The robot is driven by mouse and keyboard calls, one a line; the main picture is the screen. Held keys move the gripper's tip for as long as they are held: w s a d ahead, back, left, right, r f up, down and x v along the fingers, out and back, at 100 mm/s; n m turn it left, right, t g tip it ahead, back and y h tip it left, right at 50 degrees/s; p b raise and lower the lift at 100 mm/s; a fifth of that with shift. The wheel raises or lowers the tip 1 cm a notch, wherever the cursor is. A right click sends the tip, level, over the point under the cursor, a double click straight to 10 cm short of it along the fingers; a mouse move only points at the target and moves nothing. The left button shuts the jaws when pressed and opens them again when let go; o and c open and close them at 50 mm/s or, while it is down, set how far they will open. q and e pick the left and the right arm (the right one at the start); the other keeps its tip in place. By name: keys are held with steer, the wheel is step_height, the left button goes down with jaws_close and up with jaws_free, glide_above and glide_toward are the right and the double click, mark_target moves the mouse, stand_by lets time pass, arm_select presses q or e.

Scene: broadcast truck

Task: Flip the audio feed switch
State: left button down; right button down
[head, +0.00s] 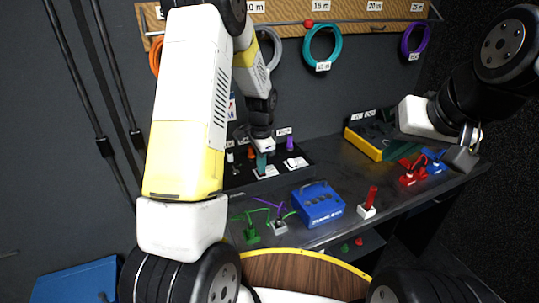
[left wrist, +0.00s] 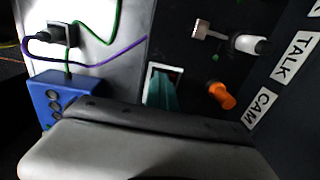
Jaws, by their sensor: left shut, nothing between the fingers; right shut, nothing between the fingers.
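A black switch panel (head: 305,163) lies at the back of the desk, with small coloured controls and white labels. In the left wrist view it carries a teal lever (left wrist: 162,91) in a white frame, an orange knob (left wrist: 222,95), a white knob (left wrist: 250,44) and a metal toggle (left wrist: 209,30). I read "TALK" and "CAM"; I see no legible audio feed label. My left gripper (head: 262,146) is shut and empty, close above the teal lever; contact cannot be told. Its body hides the lever's lower part in the wrist view. My right gripper (head: 463,153) is shut and empty at the right.
A blue box (head: 318,205), a red-handled white block (head: 367,205) and a green connector (head: 251,234) stand along the desk's front. A yellow-edged tray (head: 363,144) lies at the back right, with red (head: 411,173) and blue (head: 436,163) connectors near my right gripper. Cable coils hang behind.

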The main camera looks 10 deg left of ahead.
arm_select(q)
steer(key=shift+w+a+f, duration=0.25)
steer(key=shift+w+a, duration=0.1)
steer(key=shift+a, duration=0.25)
steer(key=shift+w, duration=0.1)
steer(key=shift+r, duration=0.25)
step_height(320, 180, up, 14)
steer(key=s+d, duration=0.1)
steer(key=shift+s+d, duration=0.15)
steer(key=shift+d, duration=0.1)
